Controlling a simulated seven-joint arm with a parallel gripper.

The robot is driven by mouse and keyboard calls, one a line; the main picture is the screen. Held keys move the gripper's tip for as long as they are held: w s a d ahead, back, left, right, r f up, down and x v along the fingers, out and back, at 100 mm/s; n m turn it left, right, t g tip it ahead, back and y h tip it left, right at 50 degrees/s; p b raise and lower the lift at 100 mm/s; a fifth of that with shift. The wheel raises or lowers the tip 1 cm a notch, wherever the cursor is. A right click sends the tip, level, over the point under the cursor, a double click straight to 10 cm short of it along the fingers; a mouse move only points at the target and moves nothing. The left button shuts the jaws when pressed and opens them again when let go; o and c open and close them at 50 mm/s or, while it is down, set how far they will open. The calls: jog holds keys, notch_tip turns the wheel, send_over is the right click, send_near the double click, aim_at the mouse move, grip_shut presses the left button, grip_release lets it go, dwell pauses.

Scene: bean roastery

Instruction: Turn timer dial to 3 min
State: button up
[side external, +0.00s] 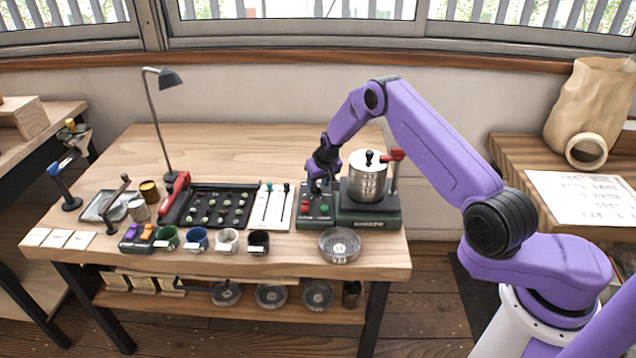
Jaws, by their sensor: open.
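The green control panel (316,222) has a red knob or button (304,210) and a green one (325,209). It adjoins the dark base (368,220) under a silver roasting drum (367,180). My gripper (318,187) points down just above the back of this panel, left of the drum. Its jaws are open; the fingertips are small and dark here. I cannot make out a timer dial or minute marks; the part of the panel behind the fingers is hidden. I cannot tell whether my fingers touch anything.
Left are a white slider panel (272,208), a black bean tray (222,190), several cups and a lamp (168,78). The table's back is clear.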

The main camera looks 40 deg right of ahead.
jog(key=shift+w+f, duration=0.1)
jog(key=shift+f, duration=0.15)
grip_shut()
